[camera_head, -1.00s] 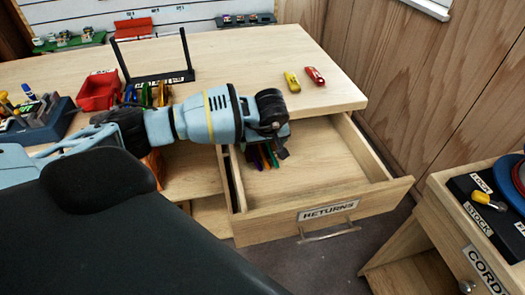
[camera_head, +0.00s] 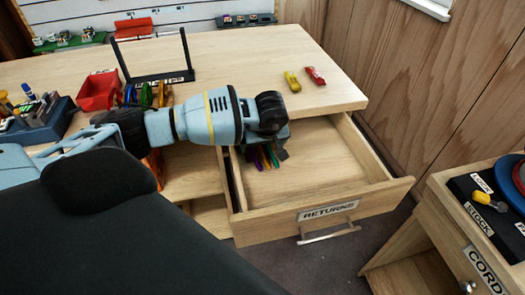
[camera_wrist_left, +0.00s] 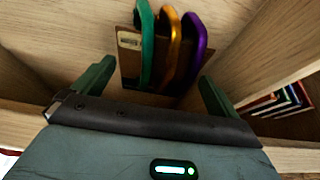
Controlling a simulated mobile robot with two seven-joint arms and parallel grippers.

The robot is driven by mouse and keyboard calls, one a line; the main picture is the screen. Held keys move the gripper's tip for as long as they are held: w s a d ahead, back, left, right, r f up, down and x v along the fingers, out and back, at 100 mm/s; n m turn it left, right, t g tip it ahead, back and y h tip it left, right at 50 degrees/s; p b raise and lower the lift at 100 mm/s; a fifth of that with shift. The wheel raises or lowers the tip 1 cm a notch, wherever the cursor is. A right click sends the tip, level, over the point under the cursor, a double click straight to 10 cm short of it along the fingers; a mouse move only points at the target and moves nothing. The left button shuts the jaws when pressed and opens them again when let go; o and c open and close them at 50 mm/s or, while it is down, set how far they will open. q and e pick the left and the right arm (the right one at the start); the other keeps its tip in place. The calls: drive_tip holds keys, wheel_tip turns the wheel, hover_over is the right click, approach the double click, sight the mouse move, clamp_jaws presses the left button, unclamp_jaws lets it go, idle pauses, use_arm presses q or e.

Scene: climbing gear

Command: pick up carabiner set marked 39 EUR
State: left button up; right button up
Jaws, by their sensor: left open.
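A carabiner set (camera_wrist_left: 146,50) with green, orange and purple carabiners on a brown card lies in the open drawer. Its colored ends also show below my gripper in the head view (camera_head: 268,161). A small pale label sits on the card, but its price is too small to read. My left gripper (camera_head: 272,148) reaches down into the drawer. In the left wrist view its open fingers (camera_wrist_left: 154,84) stand either side of the near part of the set, with nothing clamped between them. My right gripper is out of view.
The drawer marked RETURNS (camera_head: 328,211) is pulled out, with bare floor right of the set. More carabiners (camera_head: 146,96) stand by a black rack on the desk. A yellow item (camera_head: 292,82) and a red item (camera_head: 315,76) lie near the desk's edge. Drawer walls flank my gripper.

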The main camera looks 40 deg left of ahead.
use_arm(q)
drive_tip(key=c, duration=1.1)
drive_tip(key=shift+r, duration=0.1)
drive_tip(key=shift+c, duration=0.2)
drive_tip(key=shift+r, duration=0.4)
drive_tip(key=s+d, duration=0.1)
drive_tip(key=d, duration=0.1)
drive_tip(key=s+d, duration=0.4)
drive_tip(key=shift+s+d+r, duration=0.15)
drive_tip(key=shift+s+r, duration=0.05)
drive_tip(key=shift+r, duration=0.15)
wheel_tip(320, 180, up, 14)
